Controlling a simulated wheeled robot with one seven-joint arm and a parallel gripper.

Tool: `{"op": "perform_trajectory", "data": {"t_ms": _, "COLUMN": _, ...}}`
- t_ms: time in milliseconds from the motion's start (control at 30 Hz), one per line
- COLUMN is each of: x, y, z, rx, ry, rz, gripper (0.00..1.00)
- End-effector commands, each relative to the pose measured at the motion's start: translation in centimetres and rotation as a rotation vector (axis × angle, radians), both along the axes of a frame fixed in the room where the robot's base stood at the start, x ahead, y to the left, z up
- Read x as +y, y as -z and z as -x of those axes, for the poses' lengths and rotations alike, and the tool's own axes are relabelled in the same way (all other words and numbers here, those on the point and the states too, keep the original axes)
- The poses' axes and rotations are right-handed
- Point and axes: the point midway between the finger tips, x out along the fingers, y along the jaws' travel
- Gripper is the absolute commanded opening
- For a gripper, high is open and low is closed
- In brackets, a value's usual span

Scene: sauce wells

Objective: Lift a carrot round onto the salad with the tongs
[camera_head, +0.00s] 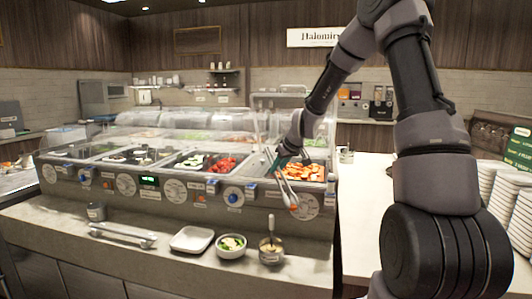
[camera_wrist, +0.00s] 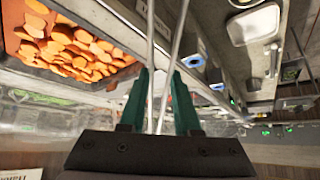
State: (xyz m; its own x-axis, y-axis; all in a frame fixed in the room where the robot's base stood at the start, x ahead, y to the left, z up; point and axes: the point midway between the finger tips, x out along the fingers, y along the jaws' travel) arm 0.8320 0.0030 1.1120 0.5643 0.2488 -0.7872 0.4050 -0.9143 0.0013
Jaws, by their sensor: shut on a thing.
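My gripper (camera_head: 281,160) (camera_wrist: 160,78) is shut on the metal tongs (camera_head: 284,186). In the wrist view the two tong arms (camera_wrist: 151,35) run up out of the frame between my teal fingers, so their tips are hidden there. In the head view the tongs hang in front of the counter's face. An orange spot shows at their tips; I cannot tell whether it is a carrot round or a knob behind. The carrot pan (camera_head: 304,173) (camera_wrist: 70,48) is full of orange rounds, beside the tongs. The salad bowl (camera_head: 231,254), white with greens, stands lower left on the ledge.
A steel pot with a spoon (camera_head: 271,253) stands right of the bowl, and a white tray (camera_head: 192,239) left of it. A metal rail (camera_head: 123,234) lies further left. A clear guard (camera_head: 220,122) covers the wells. White plates (camera_head: 475,190) are stacked at right.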

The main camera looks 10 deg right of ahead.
Motion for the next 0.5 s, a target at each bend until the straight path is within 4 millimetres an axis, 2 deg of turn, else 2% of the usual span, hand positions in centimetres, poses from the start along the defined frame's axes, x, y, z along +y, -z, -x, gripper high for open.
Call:
{"op": "perform_trajectory", "data": {"t_ms": 100, "x": -3.4, "y": 3.2, "z": 2.3, "rx": 0.010, "ry": 0.138, "rz": 0.003, "gripper": 0.00}}
{"op": "perform_trajectory", "data": {"t_ms": 200, "x": -6.0, "y": 5.2, "z": 4.1, "rx": 0.011, "ry": 0.239, "rz": 0.009, "gripper": 0.00}}
{"op": "perform_trajectory", "data": {"t_ms": 333, "x": -8.3, "y": 6.7, "z": 6.0, "rx": 0.012, "ry": 0.326, "rz": 0.017, "gripper": 0.00}}
{"op": "perform_trajectory", "data": {"t_ms": 500, "x": -9.6, "y": 7.6, "z": 7.3, "rx": 0.012, "ry": 0.381, "rz": 0.025, "gripper": 0.00}}
